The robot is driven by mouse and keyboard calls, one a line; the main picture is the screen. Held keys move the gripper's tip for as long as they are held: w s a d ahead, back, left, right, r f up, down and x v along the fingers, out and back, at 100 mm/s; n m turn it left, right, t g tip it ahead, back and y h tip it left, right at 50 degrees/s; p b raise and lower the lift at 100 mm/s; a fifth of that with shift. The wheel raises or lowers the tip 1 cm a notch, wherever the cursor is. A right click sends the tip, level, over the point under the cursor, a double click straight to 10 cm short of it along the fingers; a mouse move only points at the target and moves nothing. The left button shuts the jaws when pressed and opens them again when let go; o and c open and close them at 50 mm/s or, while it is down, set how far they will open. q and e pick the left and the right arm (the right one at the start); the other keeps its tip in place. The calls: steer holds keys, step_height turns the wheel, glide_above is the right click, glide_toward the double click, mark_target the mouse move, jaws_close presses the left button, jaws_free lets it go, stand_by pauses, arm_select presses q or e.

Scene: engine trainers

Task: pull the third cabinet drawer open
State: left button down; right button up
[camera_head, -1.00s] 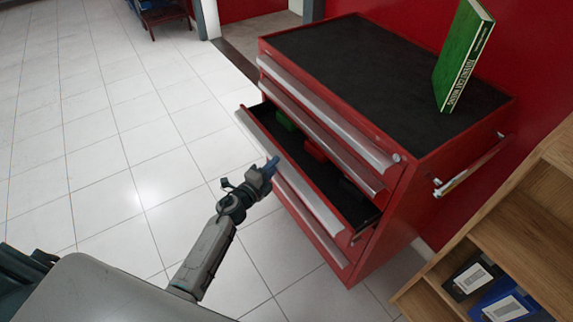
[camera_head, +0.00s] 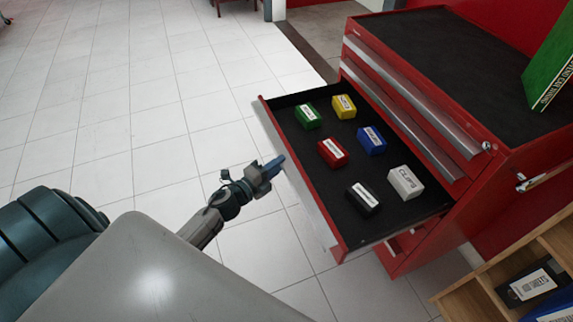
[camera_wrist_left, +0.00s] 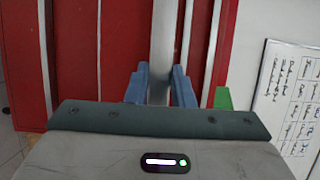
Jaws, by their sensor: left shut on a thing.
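The red cabinet (camera_head: 490,165) has a black top and stands at the right of the head view. Its third drawer (camera_head: 322,185) is pulled far out, showing a black liner with several small labelled boxes. My left gripper (camera_head: 274,166) is shut on the drawer's silver handle edge, near the middle of its front. In the left wrist view, the blue fingers (camera_wrist_left: 160,85) sit on both sides of the silver handle (camera_wrist_left: 163,45), with the red front behind. My right gripper is not in view.
The drawers above (camera_head: 410,105) look shut. A green book (camera_head: 552,72) stands on the cabinet top. A wooden shelf (camera_head: 465,300) is at the lower right. White tiled floor (camera_head: 130,120) lies open to the left.

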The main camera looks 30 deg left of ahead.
arm_select(q)
steer(key=shift+s+a+f, duration=0.2)
steer(key=shift+s+a, duration=0.1)
steer(key=shift+s, duration=0.15)
steer(key=shift+s+a+f, duration=0.2)
steer(key=shift+s+a, duration=0.05)
steer(key=shift+s, duration=0.15)
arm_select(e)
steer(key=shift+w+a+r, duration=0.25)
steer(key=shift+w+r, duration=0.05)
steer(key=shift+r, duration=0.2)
arm_select(q)
steer(key=c, duration=1.3)
jaws_free()
steer(key=shift+w+r, duration=0.15)
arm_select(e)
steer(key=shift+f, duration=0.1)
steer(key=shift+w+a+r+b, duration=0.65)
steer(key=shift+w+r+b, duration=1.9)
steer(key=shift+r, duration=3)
arm_select(q)
steer(key=p+v, duration=0.3)
steer(key=v, duration=0.8)
steer(key=shift+d, duration=0.1)
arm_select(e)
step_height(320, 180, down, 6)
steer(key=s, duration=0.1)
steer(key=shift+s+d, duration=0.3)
